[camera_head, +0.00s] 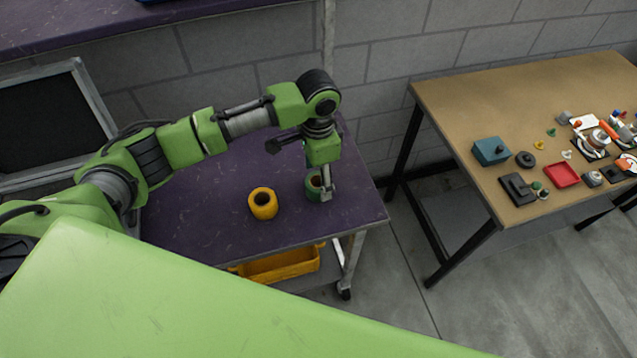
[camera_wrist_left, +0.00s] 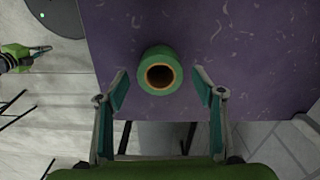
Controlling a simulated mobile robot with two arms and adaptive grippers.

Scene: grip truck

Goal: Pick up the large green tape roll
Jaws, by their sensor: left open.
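The large green tape roll (camera_head: 313,187) stands on the purple table top near its right edge, partly hidden by my left gripper in the head view. In the left wrist view, the green tape roll (camera_wrist_left: 160,55) shows from above with its brown core and dark hole. My left gripper (camera_head: 326,192) points down at the roll. In the wrist view, my left gripper (camera_wrist_left: 160,78) is open, with one finger on each side of the roll and a visible gap to each. My right gripper (camera_wrist_left: 38,51) shows small at the left edge of the wrist view.
A yellow tape roll (camera_head: 263,204) stands left of the green one on the purple table (camera_head: 200,236). A yellow bin (camera_head: 280,266) sits on the shelf below. A brown table (camera_head: 470,95) with several small items stands at the right. Bare floor lies between the tables.

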